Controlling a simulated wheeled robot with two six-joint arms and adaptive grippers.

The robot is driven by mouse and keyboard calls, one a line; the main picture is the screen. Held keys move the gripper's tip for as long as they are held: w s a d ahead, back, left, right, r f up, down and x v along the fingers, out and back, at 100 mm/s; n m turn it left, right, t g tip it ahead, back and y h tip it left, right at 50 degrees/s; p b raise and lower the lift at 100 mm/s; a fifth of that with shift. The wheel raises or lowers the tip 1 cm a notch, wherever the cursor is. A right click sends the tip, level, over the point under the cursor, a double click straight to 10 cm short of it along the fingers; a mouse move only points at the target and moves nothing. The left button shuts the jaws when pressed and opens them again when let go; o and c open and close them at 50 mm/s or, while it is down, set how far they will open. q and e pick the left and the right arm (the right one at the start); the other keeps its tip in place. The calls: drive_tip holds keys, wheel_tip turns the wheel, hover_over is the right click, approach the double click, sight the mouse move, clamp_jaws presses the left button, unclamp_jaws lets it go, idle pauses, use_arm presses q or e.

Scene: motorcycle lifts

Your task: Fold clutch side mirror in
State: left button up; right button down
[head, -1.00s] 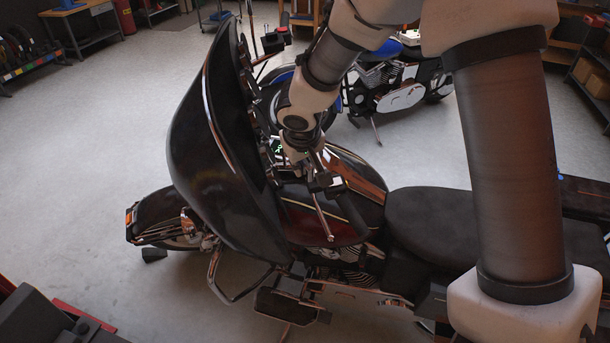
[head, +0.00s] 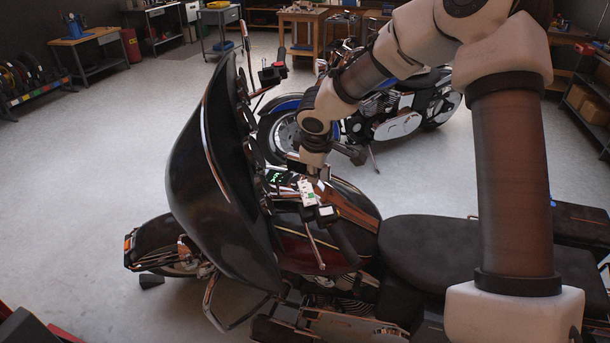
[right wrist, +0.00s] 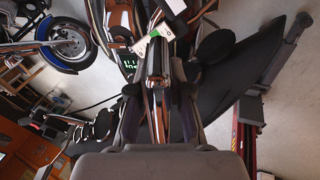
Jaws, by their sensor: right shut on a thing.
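The near motorcycle's dark fairing (head: 222,180) stands upright at centre left. Its clutch side handlebar grip (head: 343,240) and chrome lever (head: 316,245) are on the near side. My right gripper (head: 314,178) is just above that handlebar, its fingers mostly hidden in the head view. In the right wrist view my right gripper (right wrist: 157,100) is shut, with a narrow dark, chrome-edged piece (right wrist: 157,62) between its fingers. My left gripper is out of view.
The tank (head: 345,205) and black seat (head: 425,245) lie right of the handlebar. A lit green display (head: 281,178) is close to my gripper. A blue motorcycle (head: 400,110) stands behind. Workbenches line the back, with open floor at the left.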

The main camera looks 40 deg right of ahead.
idle(0.4)
drive_tip(key=c, duration=1.2)
unclamp_jaws()
drive_tip(key=shift+w, duration=0.1)
drive_tip(key=shift+o, duration=0.6)
drive_tip(key=shift+w+d+f, duration=0.1)
drive_tip(key=shift+w+f, duration=0.1)
drive_tip(key=shift+w, duration=0.15)
drive_tip(key=v, duration=1.2)
drive_tip(key=shift+d, duration=0.1)
